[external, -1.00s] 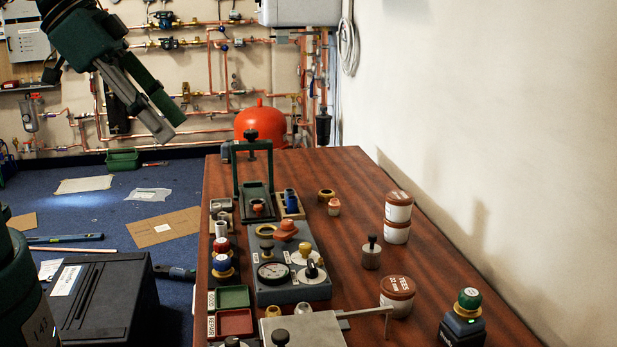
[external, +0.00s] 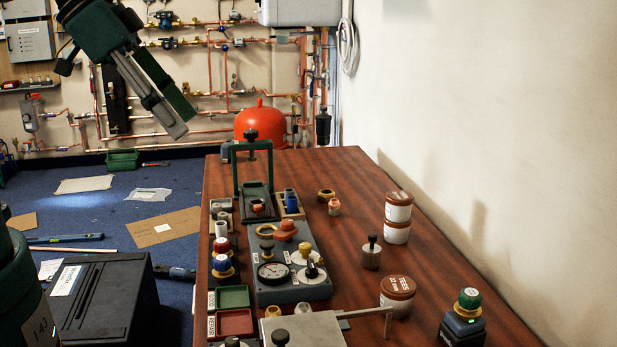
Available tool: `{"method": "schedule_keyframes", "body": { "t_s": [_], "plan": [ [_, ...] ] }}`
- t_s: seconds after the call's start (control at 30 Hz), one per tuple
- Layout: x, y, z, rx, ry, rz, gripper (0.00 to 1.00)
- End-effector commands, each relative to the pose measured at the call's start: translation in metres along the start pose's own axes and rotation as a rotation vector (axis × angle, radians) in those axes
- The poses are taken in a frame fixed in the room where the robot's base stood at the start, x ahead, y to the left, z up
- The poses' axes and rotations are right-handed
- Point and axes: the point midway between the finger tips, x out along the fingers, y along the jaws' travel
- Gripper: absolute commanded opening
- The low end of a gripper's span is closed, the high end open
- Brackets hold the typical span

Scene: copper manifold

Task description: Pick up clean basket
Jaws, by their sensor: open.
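My gripper (external: 182,122) hangs in the air at the upper left, fingers pointing down and right. It is open, with nothing visible between its fingers. On the far end of the wooden table stands a dark green carrier with a tall arched handle (external: 236,172) and a black knob on top. It looks like the basket, but I cannot read any label saying clean. A small orange-topped piece (external: 257,207) sits in its low tray. In the picture my gripper is left of and above the handle, apart from it.
A grey block with a gauge (external: 273,272) stands in front of the carrier. A wooden holder with a blue piece (external: 290,200) is close on its right. Green (external: 232,297) and red (external: 233,322) trays lie nearer.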

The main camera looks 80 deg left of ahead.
Motion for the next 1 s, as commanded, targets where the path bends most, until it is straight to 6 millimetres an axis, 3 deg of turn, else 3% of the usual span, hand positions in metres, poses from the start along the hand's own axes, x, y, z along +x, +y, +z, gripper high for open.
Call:
{"method": "schedule_keyframes", "body": {
  "t_s": [0.47,1.0],
  "plan": [
    [0.027,-0.005,-0.055,-0.184,-0.084,-0.021,0.43],
    [0.078,-0.014,-0.110,-0.395,-0.177,-0.062,0.43]
  ]
}}
